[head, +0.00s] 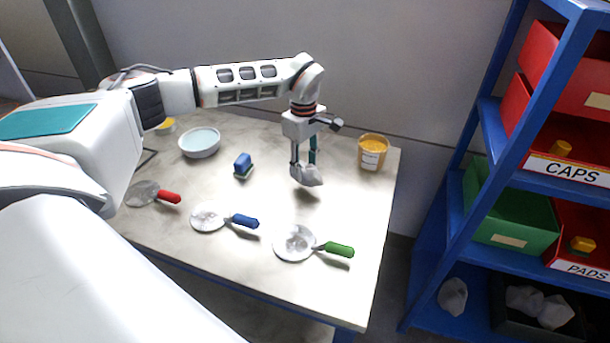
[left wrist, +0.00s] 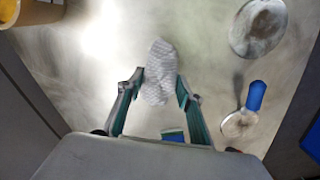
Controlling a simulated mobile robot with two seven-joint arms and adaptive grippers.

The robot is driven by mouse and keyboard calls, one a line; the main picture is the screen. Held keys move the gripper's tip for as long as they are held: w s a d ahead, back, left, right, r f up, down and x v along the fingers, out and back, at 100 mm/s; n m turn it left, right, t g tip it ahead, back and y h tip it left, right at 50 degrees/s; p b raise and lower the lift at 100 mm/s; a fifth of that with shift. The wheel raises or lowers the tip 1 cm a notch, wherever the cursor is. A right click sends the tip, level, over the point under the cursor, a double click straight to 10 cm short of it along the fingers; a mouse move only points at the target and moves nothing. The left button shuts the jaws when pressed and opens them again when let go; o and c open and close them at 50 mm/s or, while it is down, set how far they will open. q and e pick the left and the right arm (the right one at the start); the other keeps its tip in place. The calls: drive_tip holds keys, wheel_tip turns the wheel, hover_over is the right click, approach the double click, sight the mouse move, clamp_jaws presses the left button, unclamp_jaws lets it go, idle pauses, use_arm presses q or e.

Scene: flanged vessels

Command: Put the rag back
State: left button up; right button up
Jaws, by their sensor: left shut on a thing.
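A crumpled pale grey rag (head: 308,176) is between the fingertips of my left gripper (head: 304,164), which is shut on it. The gripper points down over the far right part of the table (head: 352,225). The rag is at or just above the tabletop; I cannot tell whether it touches. In the left wrist view the rag (left wrist: 158,70) sticks out past the fingertips. Similar grey rags (head: 540,305) lie in a black bin on the shelf's low level, and another loose rag (head: 453,297) lies left of it. My right gripper is not in view.
A tub of orange stuff (head: 373,152) stands right of the gripper. A bowl (head: 199,142), a blue sponge-like block (head: 243,163) and tools with red, blue and green handles (head: 334,249) are on the table. A blue shelf rack (head: 485,110) with red and green bins stands right, across a gap.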

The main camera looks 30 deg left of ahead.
sight(305, 168)
use_arm(q)
drive_tip(key=shift+f, duration=2)
drive_tip(key=o, duration=1.1)
drive_tip(key=shift+f, duration=0.1)
drive_tip(key=shift+c, duration=0.2)
wheel_tip(305, 168, up, 12)
drive_tip(key=shift+a+r, duration=0.15)
